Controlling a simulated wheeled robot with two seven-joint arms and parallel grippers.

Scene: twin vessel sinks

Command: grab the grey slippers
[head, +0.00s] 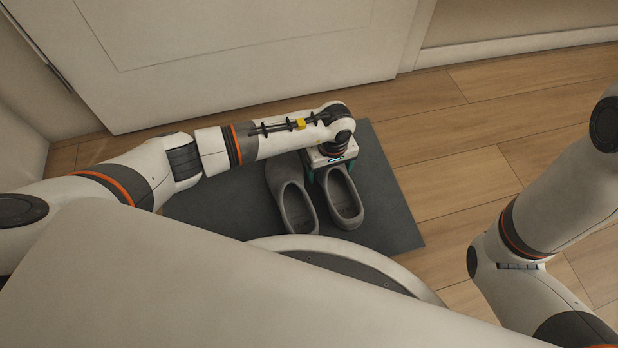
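Two grey slippers stand side by side on a dark mat (395,205) on the floor. The left slipper (294,208) lies clear of the gripper's front, with its far end partly under my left arm. The right slipper (346,205) has my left gripper (328,177) over its far part. The gripper points down, with green finger parts showing on both sides of that slipper. Its fingertips are hidden, so I cannot tell whether they touch or grip it. My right arm is at the right edge, and its gripper is out of the picture.
A white door or panel (235,50) stands just behind the mat, with a wall and baseboard (520,46) to its right. Wooden floor (470,130) is free to the right of the mat. My own body covers the near side.

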